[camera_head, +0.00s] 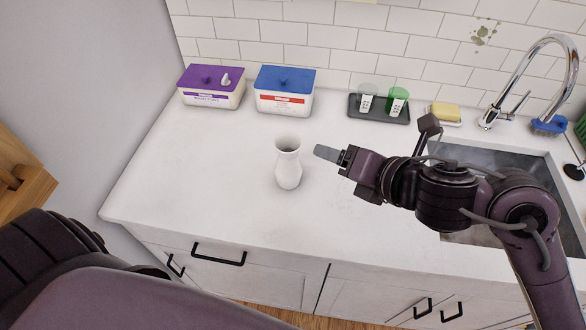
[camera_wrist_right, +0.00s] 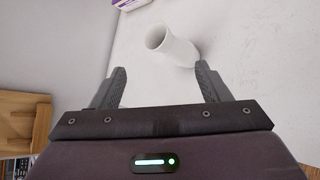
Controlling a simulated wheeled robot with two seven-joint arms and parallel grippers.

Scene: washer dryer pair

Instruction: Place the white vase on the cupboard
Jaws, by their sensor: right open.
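The white vase (camera_head: 288,165) stands upright on the white cupboard's countertop (camera_head: 200,180), left of the sink. My right gripper (camera_head: 322,153) comes in from the right and is just to the right of the vase, apart from it. In the right wrist view the vase (camera_wrist_right: 173,46) lies ahead of the open fingers (camera_wrist_right: 158,85), beyond their tips and with nothing between them. My left arm shows at the lower left of the head view, but its gripper is out of view.
Purple-lidded (camera_head: 211,86) and blue-lidded (camera_head: 285,91) boxes stand along the tiled wall. A dark tray (camera_head: 379,112) holds two cups. A yellow sponge (camera_head: 446,111), faucet (camera_head: 530,75) and sink (camera_head: 480,158) are at the right. A wooden item (camera_head: 20,185) is at left. The counter around the vase is clear.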

